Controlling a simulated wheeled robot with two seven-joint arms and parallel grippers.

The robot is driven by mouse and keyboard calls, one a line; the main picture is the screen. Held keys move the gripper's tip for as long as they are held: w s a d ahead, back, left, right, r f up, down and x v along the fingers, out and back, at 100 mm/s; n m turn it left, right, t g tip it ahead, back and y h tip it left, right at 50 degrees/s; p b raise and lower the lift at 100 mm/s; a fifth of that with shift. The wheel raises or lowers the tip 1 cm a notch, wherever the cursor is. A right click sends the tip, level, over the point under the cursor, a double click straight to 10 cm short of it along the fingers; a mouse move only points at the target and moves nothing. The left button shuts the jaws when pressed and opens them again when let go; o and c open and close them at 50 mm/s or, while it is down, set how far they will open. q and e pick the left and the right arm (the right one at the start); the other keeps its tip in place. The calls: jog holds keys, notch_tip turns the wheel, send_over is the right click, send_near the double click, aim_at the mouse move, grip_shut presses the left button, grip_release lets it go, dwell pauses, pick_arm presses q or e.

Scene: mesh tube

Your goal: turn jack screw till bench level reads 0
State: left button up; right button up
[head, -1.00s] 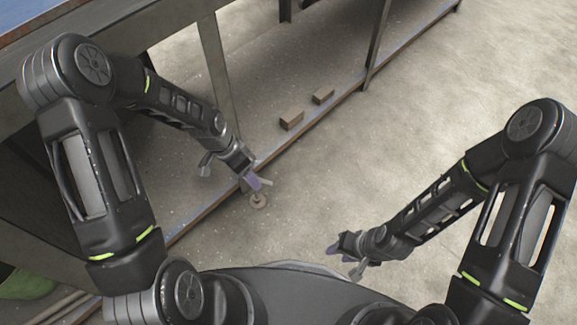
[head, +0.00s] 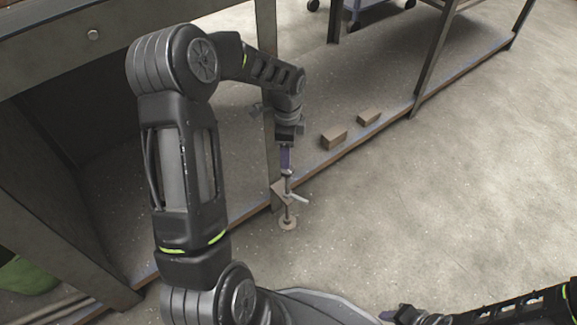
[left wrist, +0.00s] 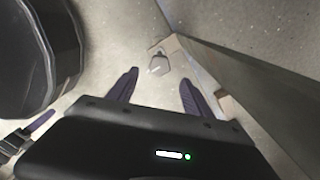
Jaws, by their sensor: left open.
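The jack screw (head: 288,212) stands at the foot of the bench leg (head: 265,50), with a small bracket, a light cross handle (head: 298,197) and a round foot pad (head: 288,224) on the floor. My left gripper (head: 286,165) points down just above the jack screw, with its purple fingers near the top of it. In the left wrist view its two fingers (left wrist: 158,92) are apart with nothing between them, and a small bracket-like part (left wrist: 158,62) shows beyond the tips. My right gripper (head: 392,315) is at the bottom edge, partly cut off. No bench level shows in these views.
Two small brown blocks (head: 334,137) (head: 369,116) lie on the lower shelf (head: 225,165), behind its rusty front rail. A wheeled cart (head: 375,8) stands at the back. The concrete floor (head: 450,180) to the right is clear.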

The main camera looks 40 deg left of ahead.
aim_at(287, 172)
pick_arm(q)
notch_tip(287, 172, down, 7)
jog(key=b, duration=0.2)
jog(key=shift+b, duration=0.35)
jog(key=shift+c, duration=0.3)
grip_shut()
